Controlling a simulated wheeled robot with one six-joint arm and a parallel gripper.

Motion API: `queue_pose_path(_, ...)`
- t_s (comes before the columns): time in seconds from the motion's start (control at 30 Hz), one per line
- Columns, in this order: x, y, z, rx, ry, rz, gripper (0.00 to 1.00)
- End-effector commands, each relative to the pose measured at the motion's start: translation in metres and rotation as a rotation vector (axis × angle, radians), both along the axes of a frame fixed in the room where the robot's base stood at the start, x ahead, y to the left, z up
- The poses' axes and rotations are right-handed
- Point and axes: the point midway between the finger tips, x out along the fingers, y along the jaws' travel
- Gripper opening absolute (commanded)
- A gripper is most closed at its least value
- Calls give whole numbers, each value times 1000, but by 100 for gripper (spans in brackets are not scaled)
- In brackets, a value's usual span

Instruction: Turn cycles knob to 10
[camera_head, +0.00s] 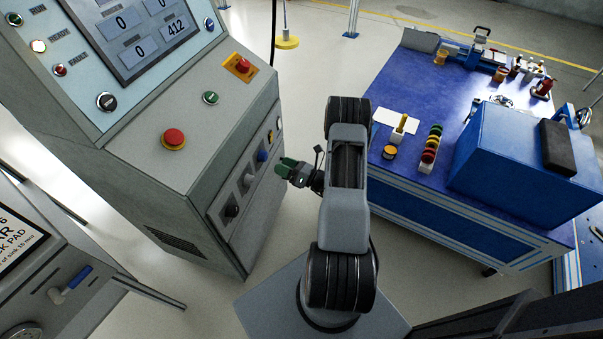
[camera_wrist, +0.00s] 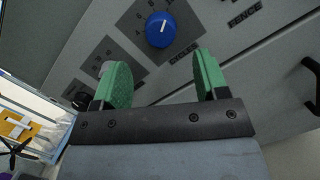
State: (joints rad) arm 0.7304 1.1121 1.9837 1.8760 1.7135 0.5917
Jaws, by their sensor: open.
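The cycles knob (camera_wrist: 160,29) is blue with a white pointer line and sits on a dark plate with the label "CYCLES" beside it. In the head view it is the small blue knob (camera_head: 262,156) on the side panel of the grey console. My gripper (camera_wrist: 160,80) has green fingers, which stand apart with nothing between them. In the wrist view the knob lies beyond the fingertips, roughly between them, and is not touched. In the head view my gripper (camera_head: 282,168) is close to the panel, just right of and below the blue knob.
A grey knob (camera_head: 248,180) and a black knob (camera_head: 232,210) are on the same panel, with another control above the blue one. Red stop buttons (camera_head: 174,138) are on the console's top. A blue workbench (camera_head: 440,80) stands at the right.

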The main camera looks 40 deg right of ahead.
Motion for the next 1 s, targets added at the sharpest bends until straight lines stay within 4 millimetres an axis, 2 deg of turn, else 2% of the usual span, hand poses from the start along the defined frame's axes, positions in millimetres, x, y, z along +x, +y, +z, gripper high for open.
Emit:
queue_pose_path(0.2,-36,-22,-7,2,2,-4,67)
queue_pose_path(0.4,-56,-34,-10,1,1,-2,67)
queue_pose_path(0.6,-64,-38,-12,1,1,-1,67)
queue_pose_path(1.0,-65,-38,-12,0,1,1,67)
